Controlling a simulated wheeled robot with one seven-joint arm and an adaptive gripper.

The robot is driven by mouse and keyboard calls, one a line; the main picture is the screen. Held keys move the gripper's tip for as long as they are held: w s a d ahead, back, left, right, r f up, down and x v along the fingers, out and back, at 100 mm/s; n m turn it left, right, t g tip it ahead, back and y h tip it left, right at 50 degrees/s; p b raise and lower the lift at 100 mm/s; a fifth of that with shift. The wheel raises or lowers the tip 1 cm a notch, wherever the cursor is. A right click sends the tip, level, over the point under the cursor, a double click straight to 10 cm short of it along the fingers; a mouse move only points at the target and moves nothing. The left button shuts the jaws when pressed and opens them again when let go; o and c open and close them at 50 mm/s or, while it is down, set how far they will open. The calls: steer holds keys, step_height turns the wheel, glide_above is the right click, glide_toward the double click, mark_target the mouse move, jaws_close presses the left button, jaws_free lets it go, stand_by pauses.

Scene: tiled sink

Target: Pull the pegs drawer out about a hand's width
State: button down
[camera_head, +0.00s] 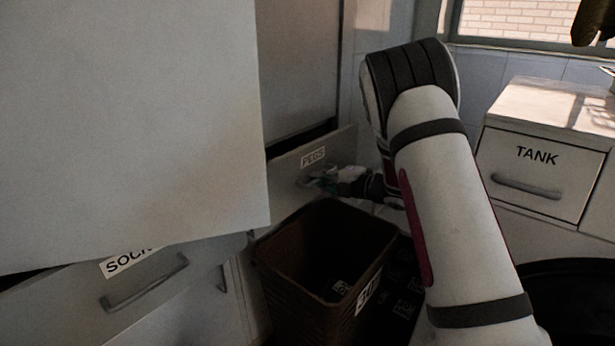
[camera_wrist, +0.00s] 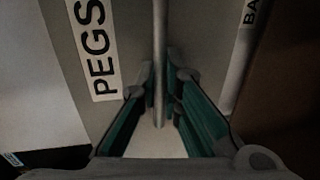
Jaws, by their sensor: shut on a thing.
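The pegs drawer (camera_head: 288,178) is a pale front with a PEGS label (camera_head: 313,157), low in the cabinet left of my arm. A dark gap shows along its top edge; how far out it stands is hard to tell. My gripper (camera_head: 324,180) is at the drawer front, just below the label, and is partly hidden by its own wrist. In the wrist view the drawer's bar handle (camera_wrist: 159,42) runs between the two green-lined fingers of my gripper (camera_wrist: 164,88), which are shut on it. The PEGS label (camera_wrist: 94,48) lies beside the handle there.
A brown bin (camera_head: 290,243) stands close below and in front of the drawer. A SOCKS-like labelled drawer (camera_head: 145,282) is at lower left, under a large pale panel (camera_head: 130,120). The TANK drawer (camera_head: 530,180) is at right, near a black round rim (camera_head: 575,270).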

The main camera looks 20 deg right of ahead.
steer(key=shift+s+d, duration=0.2)
steer(key=c, duration=2)
jaws_free()
steer(key=shift+v, duration=3.75)
steer(key=shift+f, duration=0.1)
